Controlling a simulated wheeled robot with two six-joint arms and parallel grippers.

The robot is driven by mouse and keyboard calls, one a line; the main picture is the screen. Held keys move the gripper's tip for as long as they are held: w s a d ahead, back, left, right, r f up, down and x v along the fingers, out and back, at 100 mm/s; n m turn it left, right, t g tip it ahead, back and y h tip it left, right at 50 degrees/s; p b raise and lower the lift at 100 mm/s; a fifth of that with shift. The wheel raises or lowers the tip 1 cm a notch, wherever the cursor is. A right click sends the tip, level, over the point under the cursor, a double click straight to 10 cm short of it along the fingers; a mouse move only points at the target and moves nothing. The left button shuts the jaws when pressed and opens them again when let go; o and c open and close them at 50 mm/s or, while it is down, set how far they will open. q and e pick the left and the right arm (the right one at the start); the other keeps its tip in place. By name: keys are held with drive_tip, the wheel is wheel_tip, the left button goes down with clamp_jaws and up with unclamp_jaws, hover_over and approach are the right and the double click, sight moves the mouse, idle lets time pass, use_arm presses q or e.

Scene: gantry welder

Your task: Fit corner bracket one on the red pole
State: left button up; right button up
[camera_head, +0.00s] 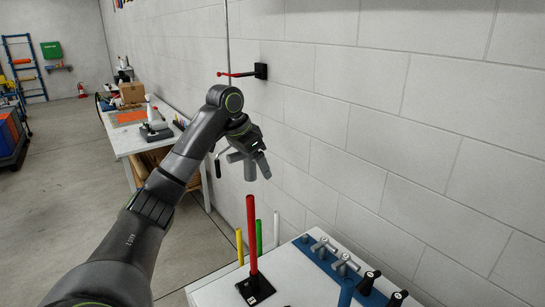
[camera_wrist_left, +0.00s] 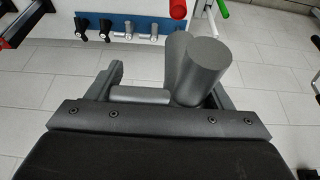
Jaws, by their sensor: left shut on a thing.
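My left gripper (camera_head: 252,160) is shut on a grey bracket of joined cylinders, which I take to be corner bracket one (camera_head: 237,157). In the left wrist view the bracket (camera_wrist_left: 203,70) sits between the fingers of the gripper (camera_wrist_left: 165,95), with its cylinders pointing away from the wrist. The red pole (camera_head: 251,235) stands upright in a black base on the white table. The bracket is above the pole's top in the head picture, apart from it. The pole's red end (camera_wrist_left: 178,9) shows past the bracket in the left wrist view. My right gripper is not in view.
Yellow (camera_head: 239,247), green (camera_head: 259,237) and white (camera_head: 276,229) poles stand behind the red one. The block wall is close on the right, with a red-tipped wall arm (camera_head: 240,74).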

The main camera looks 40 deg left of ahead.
sight(254, 178)
use_arm(q)
drive_tip(key=shift+s+a+f, duration=0.1)
drive_tip(key=shift+s+f, duration=0.1)
drive_tip(key=shift+f, duration=0.35)
drive_tip(key=shift+s+f, duration=0.2)
drive_tip(key=shift+f, duration=0.75)
drive_tip(key=shift+w+f, duration=0.15)
drive_tip(key=shift+f, duration=0.2)
drive_tip(key=shift+w+f, duration=0.2)
drive_tip(key=shift+f, duration=0.05)
drive_tip(key=shift+w+f, duration=0.1)
drive_tip(key=shift+f, duration=0.15)
drive_tip(key=shift+s, duration=0.2)
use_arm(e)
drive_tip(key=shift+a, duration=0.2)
